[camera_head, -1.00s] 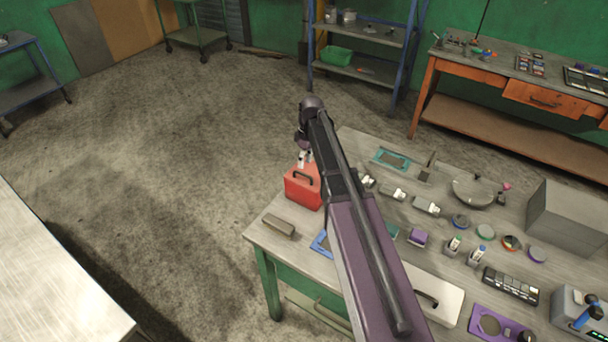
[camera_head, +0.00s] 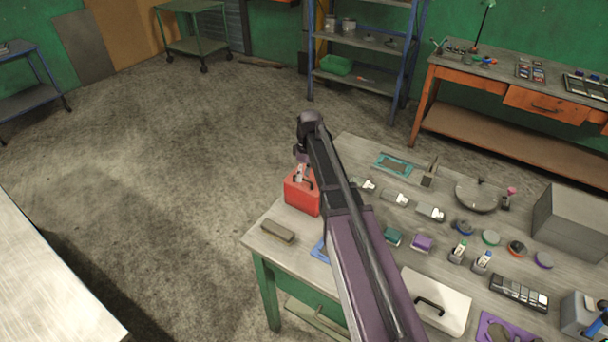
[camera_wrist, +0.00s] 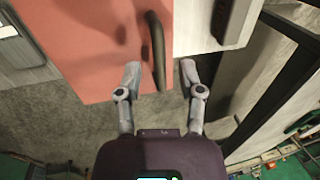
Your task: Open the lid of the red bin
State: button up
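My gripper (camera_wrist: 160,70) is open, one finger on each side of the handle's lower end, with gaps visible on both sides. In the head view my gripper (camera_head: 301,174) is at the bin's top, partly hiding the handle, and my arm crosses the bench.
A grey-brown block (camera_head: 278,231) lies on the bench (camera_head: 262,247) in front of the bin. Small cases, knobs and a white panel with a handle (camera_head: 437,300) fill the bench to the right.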

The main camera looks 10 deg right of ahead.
grip_shut()
jog(key=shift+r, duration=0.1)
